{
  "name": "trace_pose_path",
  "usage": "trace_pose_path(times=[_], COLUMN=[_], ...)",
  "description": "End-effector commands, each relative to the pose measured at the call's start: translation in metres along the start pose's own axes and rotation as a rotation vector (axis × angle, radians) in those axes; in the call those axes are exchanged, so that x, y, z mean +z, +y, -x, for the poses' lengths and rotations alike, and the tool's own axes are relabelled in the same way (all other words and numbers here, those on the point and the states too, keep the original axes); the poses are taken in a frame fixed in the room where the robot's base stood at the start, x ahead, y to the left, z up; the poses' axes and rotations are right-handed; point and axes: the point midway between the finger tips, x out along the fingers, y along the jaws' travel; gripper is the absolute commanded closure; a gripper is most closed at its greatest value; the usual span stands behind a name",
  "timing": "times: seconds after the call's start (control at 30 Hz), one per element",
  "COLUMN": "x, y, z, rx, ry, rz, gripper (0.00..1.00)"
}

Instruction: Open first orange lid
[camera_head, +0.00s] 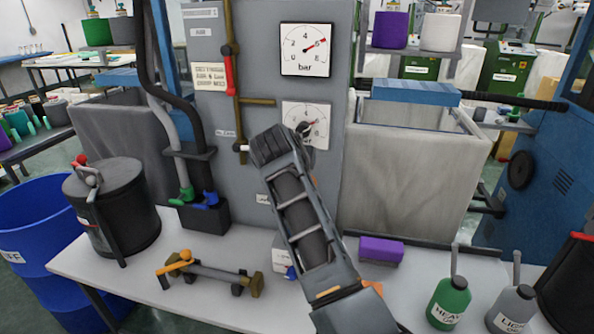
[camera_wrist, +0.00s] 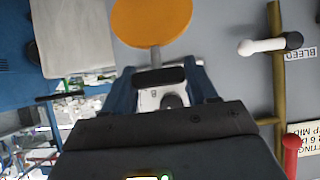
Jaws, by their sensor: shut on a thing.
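An orange round lid (camera_wrist: 152,18) shows at the top of the wrist view, in front of the grey panel. A short grey stem runs from it to a dark grip piece (camera_wrist: 158,76) between my fingers. My gripper (camera_wrist: 172,77) is shut on this grip piece, one blue finger on each side. In the head view my arm hides the gripper and most of the lid; only a thin orange sliver (camera_head: 313,180) shows beside the arm. A white surface with a dark round part (camera_wrist: 160,98) lies behind the fingers; I cannot tell what it is.
Two pressure gauges (camera_head: 306,50) are on the grey panel (camera_head: 270,95); my arm partly covers the lower one. A white-handled bleed valve (camera_wrist: 262,45) and brass pipe (camera_wrist: 277,90) are close by. The bench holds a purple block (camera_head: 381,250) and a green bottle (camera_head: 448,303).

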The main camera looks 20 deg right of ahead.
Motion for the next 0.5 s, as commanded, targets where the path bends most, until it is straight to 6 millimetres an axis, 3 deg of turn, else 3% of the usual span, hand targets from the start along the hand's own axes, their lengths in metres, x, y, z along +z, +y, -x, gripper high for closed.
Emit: trace_pose_path(times=[0.1,0.5], x=[-0.007,-0.012], y=[0.001,0.001], z=[-0.007,-0.019], rx=[0.002,0.002], ry=[-0.076,-0.078], rz=[-0.003,0.001], gripper=[0.97,0.97])
